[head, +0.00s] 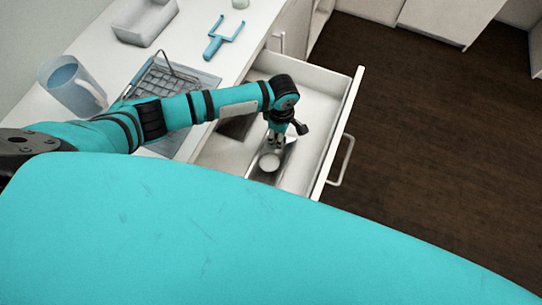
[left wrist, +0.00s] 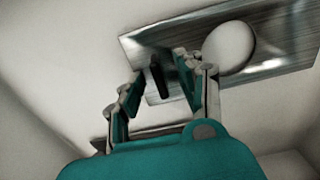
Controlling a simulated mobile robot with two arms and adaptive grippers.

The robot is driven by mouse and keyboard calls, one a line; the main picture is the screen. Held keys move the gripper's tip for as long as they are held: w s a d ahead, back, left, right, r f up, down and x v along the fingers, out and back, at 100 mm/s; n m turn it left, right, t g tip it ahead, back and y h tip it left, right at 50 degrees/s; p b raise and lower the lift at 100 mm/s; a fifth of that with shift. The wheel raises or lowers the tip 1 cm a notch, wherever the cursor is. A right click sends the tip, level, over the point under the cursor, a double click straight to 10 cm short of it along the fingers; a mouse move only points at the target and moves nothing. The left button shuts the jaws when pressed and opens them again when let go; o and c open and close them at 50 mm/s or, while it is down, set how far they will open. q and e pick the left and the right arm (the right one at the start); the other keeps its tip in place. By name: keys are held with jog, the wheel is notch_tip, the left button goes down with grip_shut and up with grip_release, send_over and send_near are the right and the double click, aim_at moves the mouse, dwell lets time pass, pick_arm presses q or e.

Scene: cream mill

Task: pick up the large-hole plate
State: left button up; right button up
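A metal tray (head: 257,178) lies in an open drawer, with a pale round disc (head: 269,162) on it. My left gripper (head: 276,139) points down into the drawer beside the disc, on its far side. In the left wrist view the disc (left wrist: 229,47) sits just right of the fingers on the brushed metal tray (left wrist: 285,30). My left gripper (left wrist: 158,78) is open there, and a small dark upright piece (left wrist: 157,73) shows between its fingers. I cannot tell which piece is the large-hole plate; no holes are visible. My right gripper is not in view.
The drawer front (head: 341,130) with its handle stands to the right of the arm. On the counter are a blue jug (head: 72,88), a wire rack (head: 165,80), a white bin (head: 145,22) and a blue fork-shaped tool (head: 222,38). The dark floor is clear.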

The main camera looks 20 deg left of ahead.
pick_arm(q)
jog(key=shift+f, duration=0.1)
grip_shut()
dwell(0.4)
